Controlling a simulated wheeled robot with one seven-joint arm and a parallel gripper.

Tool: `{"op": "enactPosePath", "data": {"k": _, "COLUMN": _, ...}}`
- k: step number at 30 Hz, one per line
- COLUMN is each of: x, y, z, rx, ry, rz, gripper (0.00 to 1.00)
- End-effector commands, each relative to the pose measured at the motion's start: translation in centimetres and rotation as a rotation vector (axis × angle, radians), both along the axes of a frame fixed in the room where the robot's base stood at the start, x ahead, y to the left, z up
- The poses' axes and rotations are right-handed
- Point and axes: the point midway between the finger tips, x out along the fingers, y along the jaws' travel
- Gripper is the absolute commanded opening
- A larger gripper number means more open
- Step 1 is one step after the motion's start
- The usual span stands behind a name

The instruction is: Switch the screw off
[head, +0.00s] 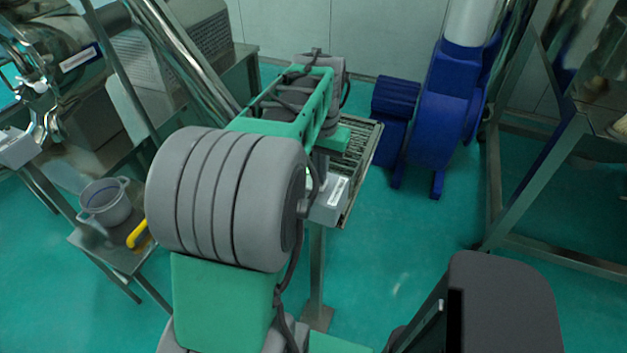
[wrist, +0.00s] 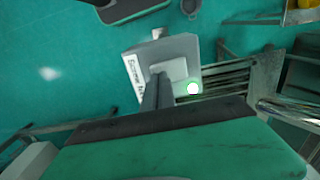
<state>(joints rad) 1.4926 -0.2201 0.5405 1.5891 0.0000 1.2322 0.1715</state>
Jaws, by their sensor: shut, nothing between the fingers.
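A grey control box (head: 328,204) with a white label stands on a metal post, just right of my arm in the head view. In the wrist view the box (wrist: 189,48) fills the upper middle. A round button (wrist: 193,89) with a white centre and green ring shows at the box's right lower edge. My gripper (wrist: 158,76) is shut and empty, its dark fingers pointing at the box's face left of the button. Whether they touch the box cannot be told. My arm hides the gripper in the head view.
A slatted metal chute (head: 360,150) lies behind the box. A blue machine (head: 440,110) stands at the back, with a metal frame to its right. A grey bucket (head: 106,204) sits on a stand at left. Green floor is clear between the box and the right frame.

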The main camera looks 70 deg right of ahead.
Motion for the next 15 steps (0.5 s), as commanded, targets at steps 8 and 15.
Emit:
{"op": "enactPosePath", "data": {"k": 8, "x": 0.00, "y": 0.00, "z": -0.50, "rx": 0.000, "ry": 0.000, "rz": 0.000, "gripper": 0.00}}
{"op": "enactPosePath", "data": {"k": 15, "x": 0.01, "y": 0.00, "z": -0.86, "rx": 0.000, "ry": 0.000, "rz": 0.000, "gripper": 0.00}}
